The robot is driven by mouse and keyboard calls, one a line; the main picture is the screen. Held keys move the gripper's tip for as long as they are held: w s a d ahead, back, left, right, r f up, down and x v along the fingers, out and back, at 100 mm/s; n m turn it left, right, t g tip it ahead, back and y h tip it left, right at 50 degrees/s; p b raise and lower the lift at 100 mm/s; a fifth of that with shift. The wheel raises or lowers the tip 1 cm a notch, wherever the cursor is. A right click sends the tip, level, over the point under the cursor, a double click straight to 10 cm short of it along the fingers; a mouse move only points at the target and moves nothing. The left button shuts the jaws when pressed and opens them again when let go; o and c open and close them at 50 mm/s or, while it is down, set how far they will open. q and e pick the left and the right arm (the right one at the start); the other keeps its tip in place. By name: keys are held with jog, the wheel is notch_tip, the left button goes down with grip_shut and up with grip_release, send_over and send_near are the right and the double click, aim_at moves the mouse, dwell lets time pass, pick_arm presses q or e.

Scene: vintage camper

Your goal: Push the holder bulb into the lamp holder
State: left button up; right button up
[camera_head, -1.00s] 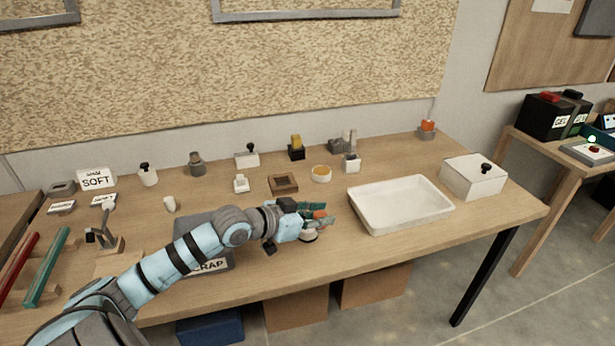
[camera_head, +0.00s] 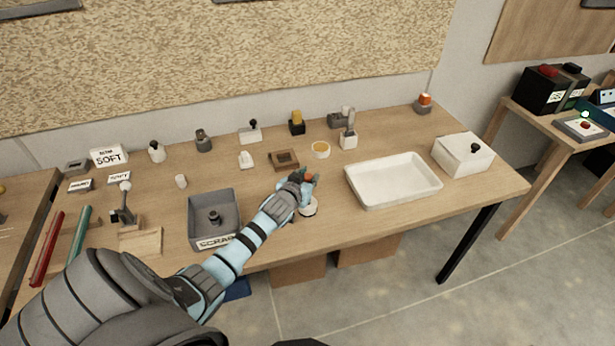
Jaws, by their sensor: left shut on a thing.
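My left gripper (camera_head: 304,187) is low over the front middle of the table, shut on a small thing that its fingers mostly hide. A small orange-red patch shows at the fingertips, but I cannot tell whether it is the held thing. A pale round piece (camera_head: 309,208) shows just below the fingers near the table's front edge. I cannot tell whether it is the lamp holder, or whether the gripper or its load touches it. The holder bulb cannot be told for sure at this size. My right gripper is not in view.
A white tray (camera_head: 350,187) lies right of the gripper, with a white box (camera_head: 460,158) beyond it. A grey scrap bin (camera_head: 194,215) stands left of my forearm. Bare wood surrounds the gripper.

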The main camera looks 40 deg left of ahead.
pick_arm(q)
jog(key=shift+f+b, duration=2.65)
jog(key=shift+f, duration=0.3)
jog(key=shift+s+r+p, duration=0.1)
jog(key=shift+p, duration=0.35)
jog(key=shift+f+b, duration=0.6)
jog(key=shift+f, duration=0.05)
jog(key=o, duration=1)
jog(key=shift+c, duration=0.2)
jog(key=shift+s, duration=0.1)
jog(key=v, duration=1.2)
